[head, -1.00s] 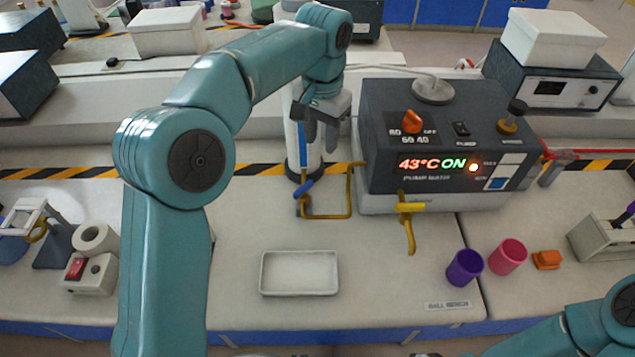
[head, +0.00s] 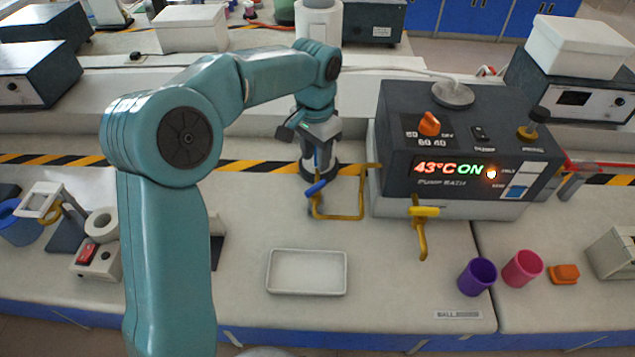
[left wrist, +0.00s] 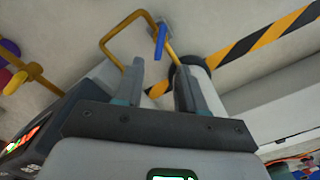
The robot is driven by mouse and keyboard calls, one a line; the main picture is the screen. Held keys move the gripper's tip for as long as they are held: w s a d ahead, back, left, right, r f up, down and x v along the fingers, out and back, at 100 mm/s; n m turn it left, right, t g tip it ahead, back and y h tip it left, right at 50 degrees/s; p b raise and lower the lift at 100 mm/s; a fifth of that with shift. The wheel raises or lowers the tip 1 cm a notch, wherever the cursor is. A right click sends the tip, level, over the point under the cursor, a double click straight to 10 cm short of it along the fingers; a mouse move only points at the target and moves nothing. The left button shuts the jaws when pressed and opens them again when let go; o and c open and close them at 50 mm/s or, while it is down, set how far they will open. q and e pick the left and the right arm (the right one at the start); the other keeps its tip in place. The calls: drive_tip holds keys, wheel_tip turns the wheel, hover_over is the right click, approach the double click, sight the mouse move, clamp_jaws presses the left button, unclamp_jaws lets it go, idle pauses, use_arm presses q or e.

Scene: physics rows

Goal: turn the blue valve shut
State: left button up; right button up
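The blue valve (head: 316,188) is a small blue lever on a thin yellow pipe (head: 340,217), in front of a white column left of the pump bath. My left gripper (head: 321,165) is just above and behind the lever, fingers pointing down toward it. In the left wrist view the blue lever (left wrist: 160,40) lies beyond the gap between the two spread fingertips (left wrist: 158,66). The fingers look open, with nothing between them, and appear apart from the lever. My right gripper is out of view.
The pump bath (head: 465,150) reads 43°C ON. A yellow-handled tap (head: 422,213) sticks out at its front. A white tray (head: 307,271) lies on the bench in front. A purple cup (head: 477,277) and a pink cup (head: 523,268) stand to the right.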

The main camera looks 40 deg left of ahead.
sight(316, 186)
use_arm(q)
wheel_tip(316, 186, down, 9)
idle(0.3)
clamp_jaws()
